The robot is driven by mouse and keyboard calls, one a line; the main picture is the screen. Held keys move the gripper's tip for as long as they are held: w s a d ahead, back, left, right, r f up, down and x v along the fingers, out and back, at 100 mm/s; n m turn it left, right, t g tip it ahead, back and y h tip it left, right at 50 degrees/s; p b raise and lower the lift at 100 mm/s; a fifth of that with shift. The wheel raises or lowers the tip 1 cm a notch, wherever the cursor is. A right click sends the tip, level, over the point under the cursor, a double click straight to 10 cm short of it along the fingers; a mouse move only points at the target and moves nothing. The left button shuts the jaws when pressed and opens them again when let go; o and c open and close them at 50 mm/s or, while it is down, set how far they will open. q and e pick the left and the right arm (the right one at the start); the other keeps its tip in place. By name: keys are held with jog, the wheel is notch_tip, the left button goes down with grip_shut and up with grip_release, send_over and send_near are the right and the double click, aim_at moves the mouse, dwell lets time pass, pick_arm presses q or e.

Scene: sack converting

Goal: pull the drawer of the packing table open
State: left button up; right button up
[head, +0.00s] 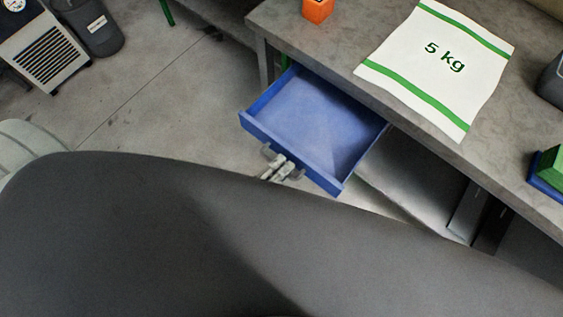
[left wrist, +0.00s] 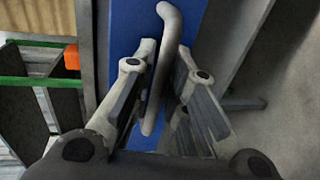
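The blue drawer (head: 318,128) of the packing table (head: 340,58) stands pulled out from under the grey tabletop, and its inside looks empty. Its grey bar handle (head: 268,151) is on the front panel. My left gripper (head: 280,165) is at the handle, its two fingers on either side of the bar. In the left wrist view the handle (left wrist: 172,25) runs between the fingers of the left gripper (left wrist: 165,60), which are closed in on it against the blue front (left wrist: 125,30). My right gripper is not in view.
A white sack marked 5 kg (head: 440,65) lies on the tabletop, with an orange box (head: 317,10) near the back. Green and blue items (head: 548,170) are at the right edge. Clear floor (head: 180,100) lies left of the drawer. A grey bin (head: 90,27) stands farther off.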

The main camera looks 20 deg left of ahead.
pick_arm(q)
jog(key=shift+o, duration=1.2)
jog(key=v, duration=1.2)
